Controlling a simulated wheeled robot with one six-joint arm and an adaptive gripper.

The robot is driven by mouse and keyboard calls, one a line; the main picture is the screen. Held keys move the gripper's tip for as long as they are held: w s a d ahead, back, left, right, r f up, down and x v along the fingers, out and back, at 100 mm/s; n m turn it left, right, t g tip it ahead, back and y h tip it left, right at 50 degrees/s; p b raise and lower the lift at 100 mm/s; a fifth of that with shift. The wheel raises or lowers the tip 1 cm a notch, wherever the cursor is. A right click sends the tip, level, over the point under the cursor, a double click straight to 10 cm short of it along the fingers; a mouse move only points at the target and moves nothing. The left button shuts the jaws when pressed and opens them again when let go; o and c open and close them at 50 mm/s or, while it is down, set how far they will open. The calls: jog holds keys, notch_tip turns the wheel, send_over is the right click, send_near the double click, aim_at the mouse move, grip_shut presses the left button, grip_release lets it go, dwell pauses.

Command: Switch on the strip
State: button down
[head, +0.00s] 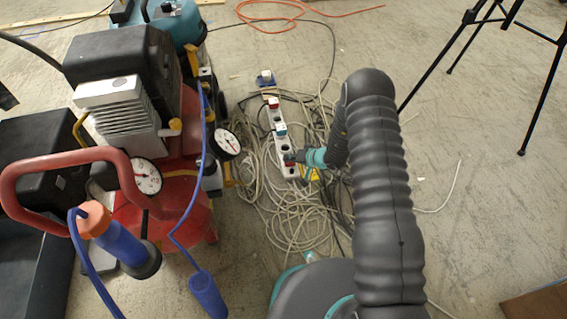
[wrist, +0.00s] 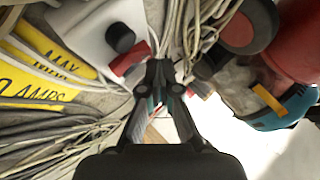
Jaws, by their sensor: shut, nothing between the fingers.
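The white power strip (head: 279,130) lies on the floor among tangled cables, with plugs in it. Its near end is beside my gripper (head: 291,159), which is small and partly hidden there. In the wrist view my gripper (wrist: 158,78) is shut and empty, its fingertips close together over the strip. A white surface (wrist: 82,28), likely the strip's end, carries a black round knob (wrist: 120,37) and a red piece (wrist: 130,58), which may be the switch, just left of the fingertips. I cannot tell whether the fingertips touch it, nor whether it is on.
A yellow label (wrist: 35,75) with black lettering is beside the strip. Cables (head: 300,225) cover the floor around it. A red compressor (head: 170,205) with gauges and blue hoses stands at left.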

jog(key=shift+a+f, duration=0.1)
jog(key=shift+f, duration=0.3)
dwell(0.6)
jog(key=shift+r, duration=0.1)
jog(key=shift+d+r, duration=0.2)
jog(key=shift+r, duration=0.55)
jog(key=shift+r, duration=0.1)
jog(key=shift+w+d+r+p, duration=0.1)
jog(key=shift+d+r+p, duration=0.15)
jog(key=shift+r, duration=0.95)
jog(key=shift+w+d+r+p, duration=0.15)
jog(key=shift+d+r, duration=0.1)
jog(key=shift+r, duration=0.9)
jog(key=shift+s, duration=0.1)
jog(key=shift+m, duration=0.3)
